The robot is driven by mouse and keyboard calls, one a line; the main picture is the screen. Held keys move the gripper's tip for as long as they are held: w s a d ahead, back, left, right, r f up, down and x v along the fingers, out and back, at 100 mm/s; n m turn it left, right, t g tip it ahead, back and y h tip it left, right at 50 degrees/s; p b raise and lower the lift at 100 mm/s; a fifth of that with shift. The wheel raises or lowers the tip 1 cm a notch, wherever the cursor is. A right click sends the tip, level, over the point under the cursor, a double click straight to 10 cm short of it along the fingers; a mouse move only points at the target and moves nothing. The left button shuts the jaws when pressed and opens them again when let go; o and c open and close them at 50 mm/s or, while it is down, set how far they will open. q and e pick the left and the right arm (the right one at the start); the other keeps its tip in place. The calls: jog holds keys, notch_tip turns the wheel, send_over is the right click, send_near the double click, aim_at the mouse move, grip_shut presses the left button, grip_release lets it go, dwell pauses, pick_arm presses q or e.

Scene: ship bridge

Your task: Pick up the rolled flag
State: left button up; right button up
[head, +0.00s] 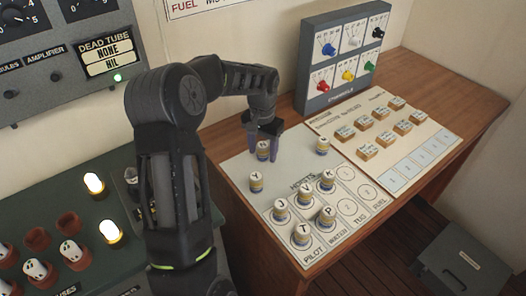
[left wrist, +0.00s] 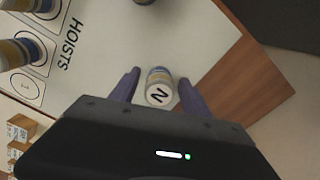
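A rolled flag lettered N (left wrist: 159,94), a short banded cylinder, stands upright on the pale hoists board (head: 238,172); it also shows in the head view (head: 263,154). My left gripper (head: 264,132) is above it, pointing down. In the left wrist view its two fingers (left wrist: 158,86) are open, one on each side of the N flag, with small gaps showing. Other rolled flags stand on the board, among them Y (head: 256,183), J (head: 280,211), V (head: 306,196) and K (head: 327,181). My right gripper is not in view.
Another rolled flag (head: 322,146) stands right of the gripper. Behind it is a grey panel with coloured knobs (head: 343,58). A board with several small wooden blocks (head: 366,153) lies to the right. A green console with lit lamps (head: 94,184) is at left.

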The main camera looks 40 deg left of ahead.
aim_at(263, 145)
pick_arm(q)
grip_shut()
dwell(0.3)
notch_tip(263, 145, up, 10)
jog(key=shift+r+b, duration=0.1)
jog(key=shift+b, duration=0.65)
dwell(0.4)
